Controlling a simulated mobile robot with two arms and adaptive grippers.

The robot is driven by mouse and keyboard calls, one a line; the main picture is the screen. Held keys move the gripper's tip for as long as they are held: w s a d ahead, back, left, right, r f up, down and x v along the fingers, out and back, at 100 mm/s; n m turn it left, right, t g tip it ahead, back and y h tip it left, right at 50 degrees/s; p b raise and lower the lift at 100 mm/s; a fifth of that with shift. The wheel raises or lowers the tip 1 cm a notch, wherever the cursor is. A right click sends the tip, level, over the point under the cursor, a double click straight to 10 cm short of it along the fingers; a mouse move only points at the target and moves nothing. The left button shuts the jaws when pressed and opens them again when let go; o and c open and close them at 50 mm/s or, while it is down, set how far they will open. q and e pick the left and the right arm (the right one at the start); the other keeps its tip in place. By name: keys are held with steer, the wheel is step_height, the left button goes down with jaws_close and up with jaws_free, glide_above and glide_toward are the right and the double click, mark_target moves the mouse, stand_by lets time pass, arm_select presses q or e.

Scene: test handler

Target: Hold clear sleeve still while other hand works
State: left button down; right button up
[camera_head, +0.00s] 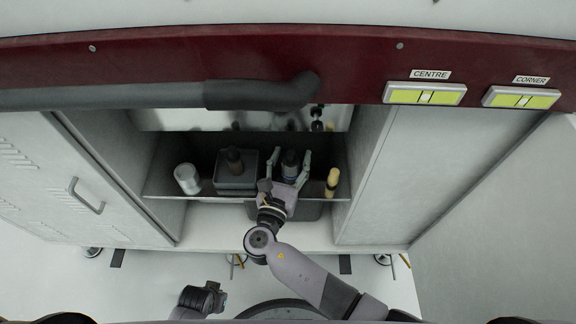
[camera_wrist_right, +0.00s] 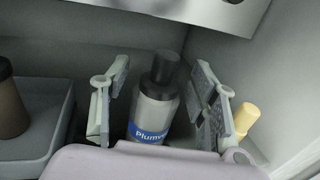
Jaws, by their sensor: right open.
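A pale, whitish cylinder (camera_head: 187,178) stands at the left end of the shelf in the head view; I cannot tell whether it is the clear sleeve. My right gripper (camera_head: 290,158) is open in the cabinet, to the right of that cylinder. Its fingers (camera_wrist_right: 160,72) stand on either side of a grey bottle (camera_wrist_right: 150,112) with a dark cap and a blue label, with visible gaps. The bottle also shows in the head view (camera_head: 290,165). My left gripper (camera_head: 218,299) is low in the head view, outside the cabinet, its fingers barely visible.
A grey tray (camera_head: 236,183) holding a brown bottle (camera_head: 234,160) stands between the cylinder and my right gripper. A yellow-topped item (camera_head: 332,180) stands close to the right finger. Cabinet walls and the shelf edge (camera_head: 165,197) bound the space. A dark red beam (camera_head: 350,65) crosses above.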

steer(key=shift+c, duration=0.4)
steer(key=c, duration=1.1)
steer(key=o, duration=1.2)
steer(key=shift+s, duration=0.1)
steer(key=v, duration=1.2)
